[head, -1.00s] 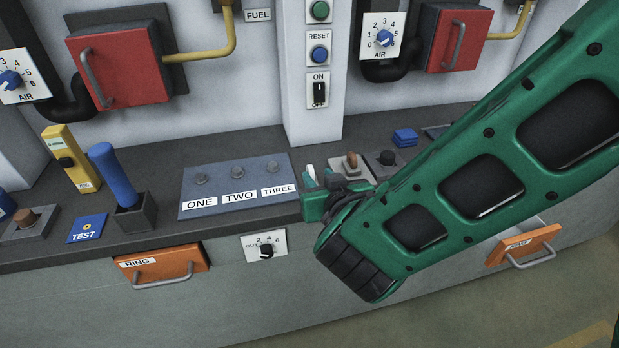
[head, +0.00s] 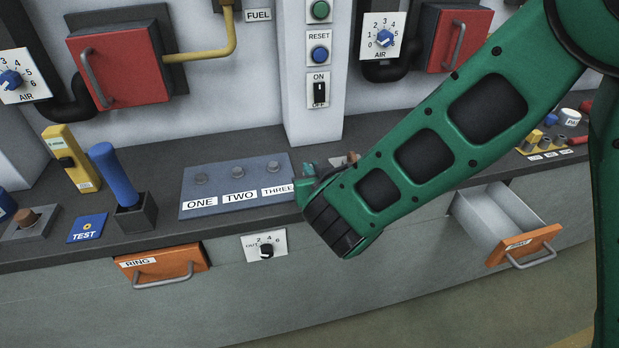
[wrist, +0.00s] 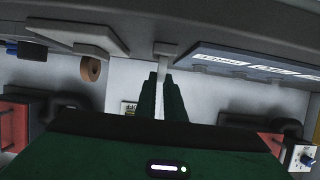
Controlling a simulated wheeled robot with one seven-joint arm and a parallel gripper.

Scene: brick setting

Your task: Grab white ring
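I cannot make out a white ring in either view. An orange drawer labelled RING (head: 163,263) is in the front of the bench and looks shut or nearly so. My gripper (head: 306,178) is at the right end of the ONE-TWO-THREE panel, low over the bench, partly hidden by my green arm. In the wrist view my gripper (wrist: 161,78) shows two parallel fingers with a narrow gap. A small pale piece (wrist: 165,48) shows just beyond the fingertips; I cannot tell what it is.
The blue-grey panel (head: 232,186) lies left of my gripper. A blue handle (head: 114,175) and a yellow device (head: 72,158) stand further left. A white column (head: 312,120) rises behind. At right an open drawer (head: 490,222) with an orange front sticks out over the floor.

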